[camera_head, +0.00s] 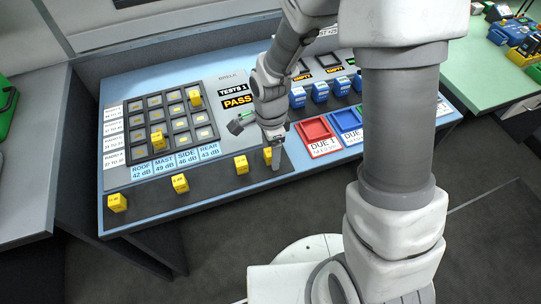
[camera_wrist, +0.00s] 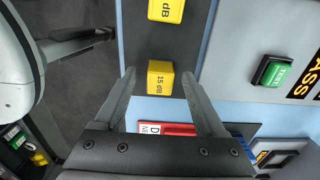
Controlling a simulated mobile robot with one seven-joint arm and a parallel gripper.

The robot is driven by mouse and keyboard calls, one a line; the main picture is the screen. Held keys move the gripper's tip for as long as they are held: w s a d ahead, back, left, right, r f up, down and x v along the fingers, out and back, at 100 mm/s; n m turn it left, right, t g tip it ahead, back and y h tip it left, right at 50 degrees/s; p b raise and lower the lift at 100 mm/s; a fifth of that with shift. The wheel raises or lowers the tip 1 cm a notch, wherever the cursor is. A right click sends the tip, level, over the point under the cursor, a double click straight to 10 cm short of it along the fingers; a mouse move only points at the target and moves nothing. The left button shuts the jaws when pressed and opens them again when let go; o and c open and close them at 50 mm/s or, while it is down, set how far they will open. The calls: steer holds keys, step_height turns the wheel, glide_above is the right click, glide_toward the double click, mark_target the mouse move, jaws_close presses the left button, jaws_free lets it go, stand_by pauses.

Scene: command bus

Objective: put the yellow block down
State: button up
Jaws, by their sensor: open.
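A small yellow block marked 15 dB (camera_wrist: 160,82) sits at the end of a dark strip (camera_wrist: 140,40) on the panel. It lies between my open fingertips (camera_wrist: 158,76), with a visible gap on each side. In the head view the same block (camera_head: 267,154) is partly hidden by my gripper (camera_head: 276,160), which points down at the right end of the dark strip (camera_head: 212,186). Several more yellow blocks stand spaced along the strip to its left, the nearest of them (camera_head: 241,165) also showing in the wrist view (camera_wrist: 166,10).
A dark grid (camera_head: 140,123) on the panel holds yellow blocks, two of them raised. A red tray (camera_head: 318,137) and a blue tray (camera_head: 346,120) lie right of my gripper. Blue blocks (camera_head: 320,92) stand behind them. A green TEST button (camera_wrist: 273,72) is near my wrist.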

steer(key=shift+f, duration=0.3)
jaws_close()
steer(key=shift+r, duration=0.15)
